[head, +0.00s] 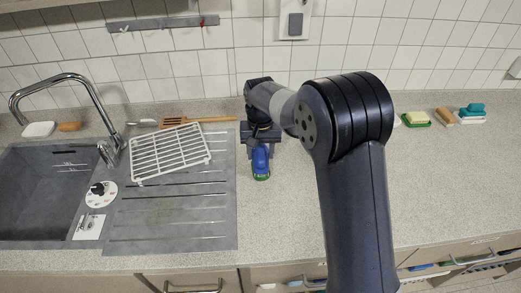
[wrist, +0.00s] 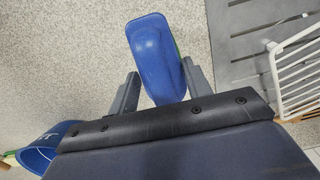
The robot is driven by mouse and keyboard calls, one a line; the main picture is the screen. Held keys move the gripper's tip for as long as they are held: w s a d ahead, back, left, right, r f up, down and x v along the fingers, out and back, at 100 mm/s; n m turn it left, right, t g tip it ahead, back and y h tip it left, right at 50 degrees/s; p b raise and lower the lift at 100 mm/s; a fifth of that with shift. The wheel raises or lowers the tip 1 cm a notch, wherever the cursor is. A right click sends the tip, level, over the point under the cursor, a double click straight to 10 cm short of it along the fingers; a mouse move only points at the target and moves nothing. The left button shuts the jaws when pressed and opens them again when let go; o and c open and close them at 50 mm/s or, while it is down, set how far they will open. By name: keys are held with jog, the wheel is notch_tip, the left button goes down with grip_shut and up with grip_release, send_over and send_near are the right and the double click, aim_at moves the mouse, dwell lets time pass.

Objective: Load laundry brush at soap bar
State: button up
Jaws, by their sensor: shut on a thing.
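My gripper (head: 261,143) is shut on a blue laundry brush (head: 261,160) with a green lower edge. It holds the brush over the counter just right of the drainboard. In the wrist view the blue brush (wrist: 156,57) sits between the two finger pads. I cannot tell whether it touches the counter. A pale bar (head: 417,116) on a green dish stands at the back right, and a teal piece (head: 472,108) lies on a white dish farther right. An orange-brown bar (head: 70,126) lies behind the sink. I cannot tell which is the soap bar.
A white wire rack (head: 171,152) lies on the drainboard (head: 165,229), left of my gripper. The faucet (head: 84,85) rises beside the sink (head: 40,190). A brown-and-white brush-like piece (head: 443,116) lies between the right-hand dishes. The right counter's front is clear.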

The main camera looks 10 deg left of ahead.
aim_at(261, 149)
jog(key=shift+f, duration=0.55)
dwell(1.8)
jog(key=shift+r+p, duration=2.35)
jog(key=shift+r, duration=1.25)
